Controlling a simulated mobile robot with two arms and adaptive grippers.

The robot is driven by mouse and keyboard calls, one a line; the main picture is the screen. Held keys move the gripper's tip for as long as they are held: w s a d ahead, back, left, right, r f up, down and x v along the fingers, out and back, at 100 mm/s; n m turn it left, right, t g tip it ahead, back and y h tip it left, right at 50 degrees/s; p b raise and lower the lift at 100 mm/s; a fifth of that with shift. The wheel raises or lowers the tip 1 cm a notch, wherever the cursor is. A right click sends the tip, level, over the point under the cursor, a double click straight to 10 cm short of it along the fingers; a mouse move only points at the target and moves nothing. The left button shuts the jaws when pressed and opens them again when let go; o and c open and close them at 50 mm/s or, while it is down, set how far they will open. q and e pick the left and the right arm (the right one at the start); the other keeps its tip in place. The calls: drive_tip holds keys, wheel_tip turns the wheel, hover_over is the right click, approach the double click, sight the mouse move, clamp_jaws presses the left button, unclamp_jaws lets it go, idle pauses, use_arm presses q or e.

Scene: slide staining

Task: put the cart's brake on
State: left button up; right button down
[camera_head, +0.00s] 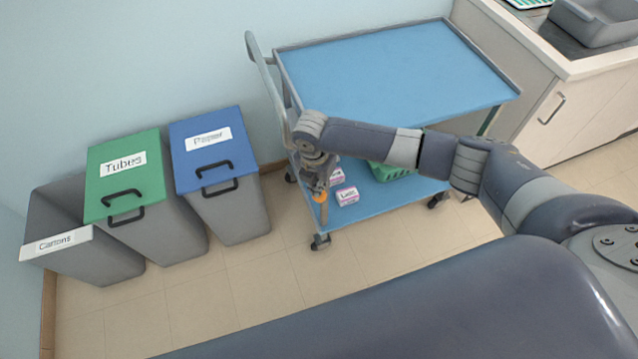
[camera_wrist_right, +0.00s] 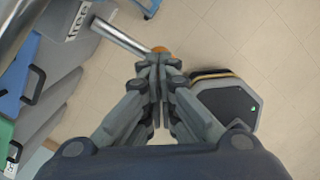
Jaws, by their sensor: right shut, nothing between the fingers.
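The cart (camera_head: 400,65) has a blue top and a blue lower shelf, and a grey push handle (camera_head: 262,75) at its left end. An orange knob (camera_head: 319,197) shows by its near left corner post. In the right wrist view the orange tip (camera_wrist_right: 160,49) sits at the end of a metal rod (camera_wrist_right: 125,37), right at my fingertips. My right gripper (camera_wrist_right: 157,62) is shut and empty, pointing down beside this corner; the fingers partly cover the tip, and I cannot tell whether they touch it. My left gripper is out of view.
Bins labelled Tubes (camera_head: 125,165) and Paper (camera_head: 210,145), and an open bin labelled Cartons (camera_head: 90,260), stand left of the cart. Boxes (camera_head: 347,195) and a green basket (camera_head: 392,172) are on the lower shelf. A counter (camera_head: 560,60) stands right. Floor in front is clear.

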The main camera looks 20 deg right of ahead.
drive_tip(key=s+a+p, duration=0.1)
drive_tip(key=s+a+r+p, duration=0.1)
drive_tip(key=p, duration=0.1)
drive_tip(key=shift+a+r, duration=0.15)
drive_tip(key=shift+a, duration=0.05)
wheel_tip(320, 180, up, 12)
drive_tip(key=shift+s+a, duration=0.45)
idle(0.7)
